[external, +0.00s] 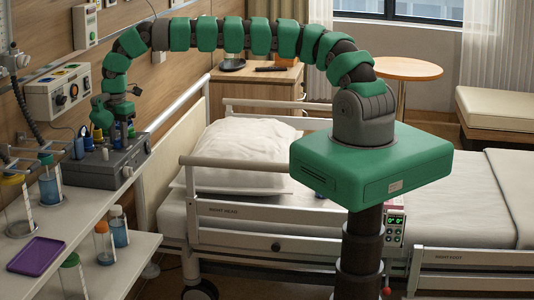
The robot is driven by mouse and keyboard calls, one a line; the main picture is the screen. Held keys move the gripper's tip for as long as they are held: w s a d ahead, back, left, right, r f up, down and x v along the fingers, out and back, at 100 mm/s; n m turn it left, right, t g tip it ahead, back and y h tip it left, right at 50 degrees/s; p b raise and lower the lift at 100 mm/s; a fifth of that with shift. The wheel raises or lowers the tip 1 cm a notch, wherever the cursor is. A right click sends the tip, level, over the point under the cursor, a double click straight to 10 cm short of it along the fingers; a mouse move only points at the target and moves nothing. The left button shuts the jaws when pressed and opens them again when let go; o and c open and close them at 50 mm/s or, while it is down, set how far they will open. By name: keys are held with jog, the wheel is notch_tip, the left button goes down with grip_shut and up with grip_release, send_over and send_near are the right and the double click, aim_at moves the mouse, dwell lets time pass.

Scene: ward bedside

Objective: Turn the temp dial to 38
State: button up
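I cannot tell for certain which control is the temp dial; no label or number is readable. A grey box (90,174) stands on the white counter at the left, with small blue and yellow-topped items on top and small knob-like parts on its front. My green arm reaches over from the right, and my gripper (118,112) points down just above the box. Its fingers are small and partly hidden among the items, so their opening does not show.
Capped bottles (50,181) stand on the counter beside the box, with a purple tray (37,256) in front. More bottles (119,228) stand on the lower shelf. Hoses hang at far left.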

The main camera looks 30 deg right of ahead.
jog(key=shift+c, duration=1.2)
jog(key=m+b, duration=0.1)
jog(key=m, duration=0.3)
jog(key=shift+m, duration=0.4)
jog(key=m+b, duration=0.1)
jog(key=m, duration=0.2)
jog(key=shift+m+b, duration=0.3)
jog(key=m+b, duration=0.1)
jog(key=m, duration=0.3)
jog(key=shift+f, duration=0.1)
jog(key=m+b, duration=0.1)
jog(key=m, duration=0.4)
jog(key=shift+b, duration=0.35)
jog(key=shift+m, duration=0.3)
